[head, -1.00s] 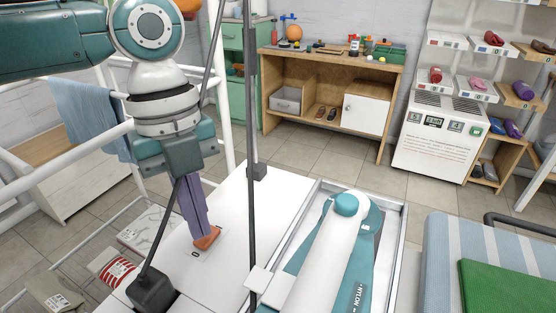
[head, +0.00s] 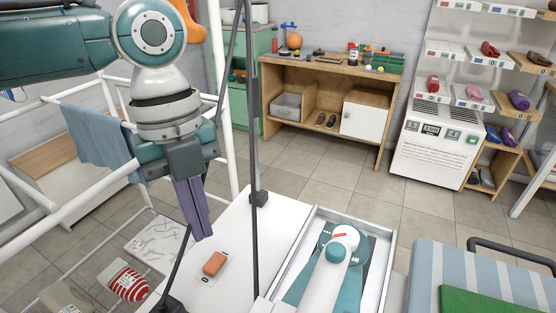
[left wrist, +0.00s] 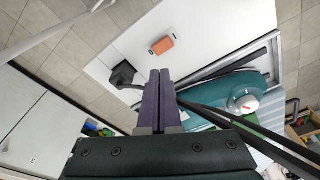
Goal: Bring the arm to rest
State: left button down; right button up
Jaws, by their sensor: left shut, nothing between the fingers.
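My left arm comes in from the left in the head view, with its dark purple fingers (head: 203,237) pointing down over the white top (head: 228,236). The left gripper is shut and holds nothing. An orange block (head: 215,263) lies on the white top, just below the fingertips in the picture and apart from them. In the left wrist view, the closed fingers (left wrist: 160,74) point towards the orange block (left wrist: 162,45), with a bare gap between. My right gripper is not in view.
A dark upright post (head: 254,140) and white rails (head: 222,110) stand close to my left arm. A metal-rimmed tray (head: 384,268) lies to the right.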

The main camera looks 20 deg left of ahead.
pick_arm(q)
jog(key=s+d+n, duration=0.1)
jog(key=d, duration=0.1)
jog(key=s+d+n+p, duration=0.1)
jog(key=s+d, duration=0.1)
jog(key=d, duration=0.1)
jog(key=s+d+f+n+h, duration=0.1)
jog(key=s+d, duration=0.1)
jog(key=shift+d+f+t+p, duration=0.1)
jog(key=shift+d+t+p, duration=0.2)
jog(key=shift+d+p, duration=0.1)
jog(key=s+d+n, duration=0.1)
jog(key=n, duration=0.1)
jog(key=s+d+r+n+t+p, duration=0.1)
jog(key=n, duration=0.1)
jog(key=s+d+r+n+t+h, duration=0.1)
jog(key=s+n, duration=0.1)
jog(key=shift+s+d+r+n+p, duration=0.1)
jog(key=shift+d+n+p, duration=0.2)
jog(key=shift+n+p, duration=0.1)
jog(key=s+a+r+n+t+y+p, duration=0.1)
jog(key=s+a+r+n+y+p, duration=0.15)
jog(key=a+n, duration=0.35)
jog(key=s+a+r+n+t+y+p, duration=0.1)
jog(key=s+a+r+n, duration=0.25)
jog(key=n, duration=0.35)
notch_tip(320, 180, up, 36)
jog(key=p, duration=3.6)
jog(key=shift+s+d, duration=0.2)
